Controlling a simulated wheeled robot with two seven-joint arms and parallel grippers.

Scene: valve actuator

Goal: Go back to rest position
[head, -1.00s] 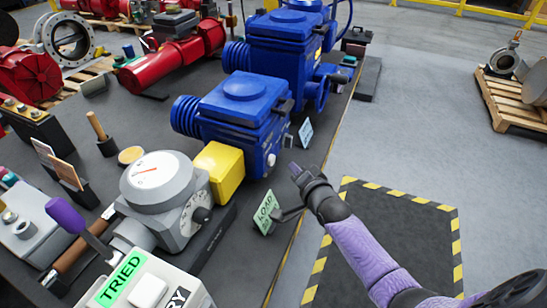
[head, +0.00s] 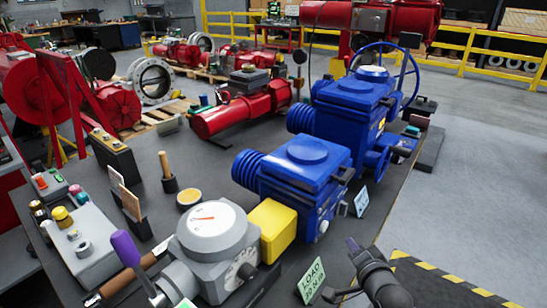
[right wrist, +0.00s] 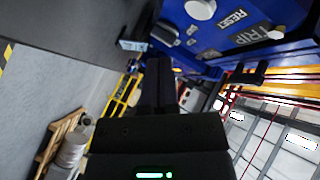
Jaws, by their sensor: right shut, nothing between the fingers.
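My right gripper (head: 354,246) is at the lower right of the head view, beside the table's right edge. In the right wrist view the shut fingers (right wrist: 158,68) show in the middle, below the blue housing with RESET and TRIP labels (right wrist: 235,20). They look apart from it. My left gripper is not in view.
The dark table (head: 225,165) holds a grey gauge unit (head: 215,240) with a yellow block (head: 272,230), a purple-handled lever (head: 126,249) and a grey button box (head: 82,245). Open floor (head: 480,190) lies to the right, with a striped mat (head: 430,285).

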